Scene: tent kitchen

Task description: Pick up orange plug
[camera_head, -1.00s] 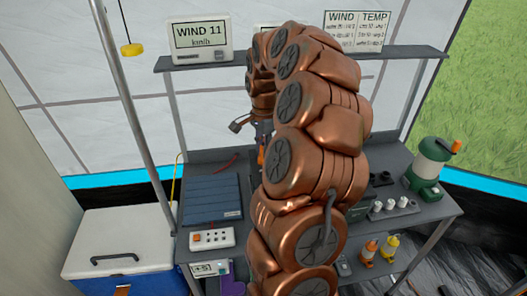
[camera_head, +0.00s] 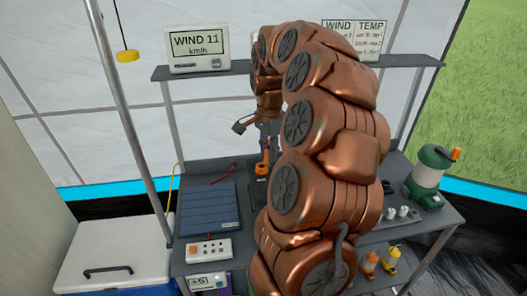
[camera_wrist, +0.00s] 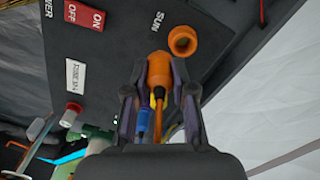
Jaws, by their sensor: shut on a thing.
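The orange plug (camera_wrist: 160,72) is between the two fingers of my gripper (camera_wrist: 159,92) in the wrist view, and the fingers are shut on it. A cord hangs from it between the fingers. In the head view the orange plug (camera_head: 262,168) shows just below my gripper (camera_head: 267,140), above the table. An orange ring-shaped socket (camera_wrist: 183,40) sits on the dark panel beside the plug, apart from it. A blue plug (camera_wrist: 143,122) shows behind the fingers in the wrist view.
The dark panel (camera_wrist: 110,55) bears a red ON/OFF switch (camera_wrist: 84,15) and a SUN label. A shelf (camera_head: 400,62) with displays runs behind.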

